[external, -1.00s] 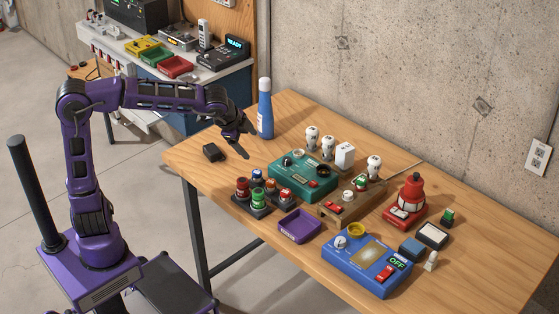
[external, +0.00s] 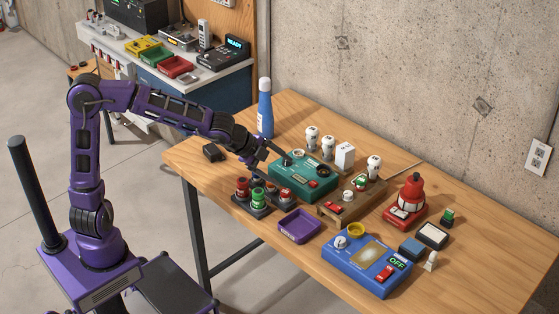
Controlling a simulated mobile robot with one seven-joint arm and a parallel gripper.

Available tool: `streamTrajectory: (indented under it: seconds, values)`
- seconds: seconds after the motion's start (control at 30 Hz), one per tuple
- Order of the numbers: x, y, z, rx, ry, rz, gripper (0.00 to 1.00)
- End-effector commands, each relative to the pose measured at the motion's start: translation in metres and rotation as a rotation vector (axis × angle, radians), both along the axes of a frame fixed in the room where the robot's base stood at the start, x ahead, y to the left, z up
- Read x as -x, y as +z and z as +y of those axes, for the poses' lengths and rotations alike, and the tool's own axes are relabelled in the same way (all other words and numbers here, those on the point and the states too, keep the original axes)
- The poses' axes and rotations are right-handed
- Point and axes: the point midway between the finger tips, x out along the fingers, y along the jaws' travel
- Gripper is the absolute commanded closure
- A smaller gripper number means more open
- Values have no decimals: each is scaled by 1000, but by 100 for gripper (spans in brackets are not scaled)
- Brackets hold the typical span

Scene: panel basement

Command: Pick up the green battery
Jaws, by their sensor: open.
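The green battery (external: 259,198) appears to be the green cylinder standing upright at the front of a dark holder (external: 262,212) on the wooden table. A red cylinder (external: 242,187) stands to its left and another red one (external: 285,195) to its right. A blue-topped one (external: 256,177) is partly hidden behind, under my gripper. My gripper (external: 267,165) is open and empty, above and behind the holder. It is apart from the green battery, with its fingers pointing down and right.
A teal device (external: 303,182) stands right of the holder, close to my gripper. A purple tray (external: 299,227) lies in front. A blue panel (external: 365,263) occupies the front right.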

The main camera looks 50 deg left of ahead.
Motion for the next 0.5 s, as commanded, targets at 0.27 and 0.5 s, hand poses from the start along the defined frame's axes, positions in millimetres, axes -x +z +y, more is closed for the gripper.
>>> streamTrajectory:
  seconds: [0.27,0.5]
  values:
    - [24,-52,-42,434,198,138,18]
    - [17,-80,-15,720,535,104,18]
